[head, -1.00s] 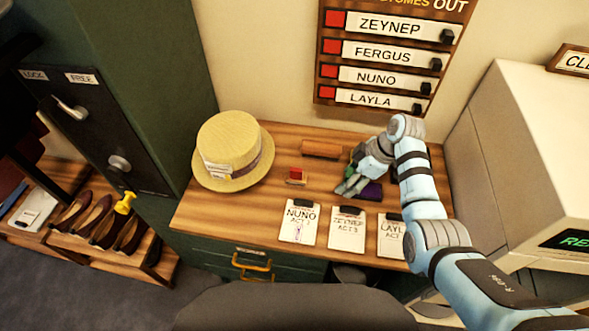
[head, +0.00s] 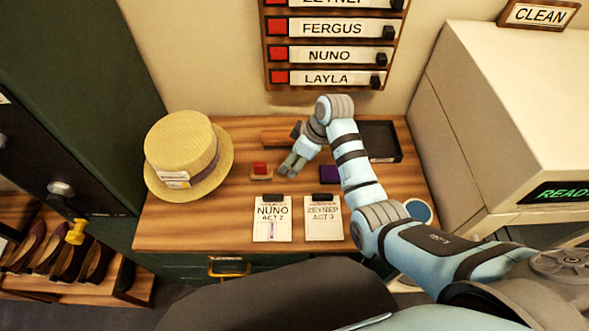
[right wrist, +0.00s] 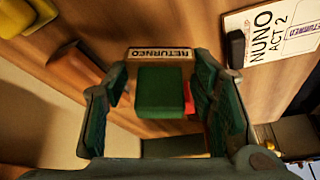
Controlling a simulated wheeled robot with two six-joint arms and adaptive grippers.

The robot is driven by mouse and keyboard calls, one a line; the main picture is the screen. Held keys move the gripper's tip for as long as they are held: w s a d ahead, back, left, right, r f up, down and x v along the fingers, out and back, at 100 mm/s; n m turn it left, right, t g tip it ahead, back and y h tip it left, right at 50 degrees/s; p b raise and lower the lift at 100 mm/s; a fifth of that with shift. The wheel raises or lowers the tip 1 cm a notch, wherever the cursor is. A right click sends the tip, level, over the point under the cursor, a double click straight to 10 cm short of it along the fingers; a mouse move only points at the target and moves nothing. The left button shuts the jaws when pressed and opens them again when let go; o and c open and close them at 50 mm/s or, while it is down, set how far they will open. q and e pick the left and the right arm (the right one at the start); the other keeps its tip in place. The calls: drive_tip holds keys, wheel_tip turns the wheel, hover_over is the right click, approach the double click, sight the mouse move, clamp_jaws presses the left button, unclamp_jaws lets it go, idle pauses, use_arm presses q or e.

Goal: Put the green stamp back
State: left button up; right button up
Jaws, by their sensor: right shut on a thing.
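My right gripper (head: 291,165) is low over the desk, just right of the red stamp (head: 261,171) and left of the purple ink pad (head: 329,174). In the right wrist view its fingers (right wrist: 165,100) are shut on the green stamp (right wrist: 160,92). A plate reading RETURNED (right wrist: 160,54) shows at the green block's far edge. A bit of red shows behind the green stamp. In the head view the fingers mostly hide the green stamp. A wooden block (head: 278,138) lies behind the gripper, partly hidden by it. My left gripper is not in view.
A straw hat (head: 185,150) sits on the left of the desk. Two cards, NUNO (head: 272,222) and ZEYNEP (head: 323,222), lie at the front. A black tray (head: 381,142) is at the back right, beside a beige machine (head: 500,110). A name board (head: 330,55) hangs behind.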

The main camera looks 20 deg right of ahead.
drive_tip(key=f, duration=0.4)
drive_tip(key=shift+s+f+b, duration=0.1)
drive_tip(key=shift+s+b, duration=0.15)
drive_tip(key=shift+b, duration=0.15)
drive_tip(key=shift+w+f, duration=0.1)
drive_tip(key=o, duration=0.5)
drive_tip(key=shift+f, duration=0.1)
drive_tip(key=o, duration=0.4)
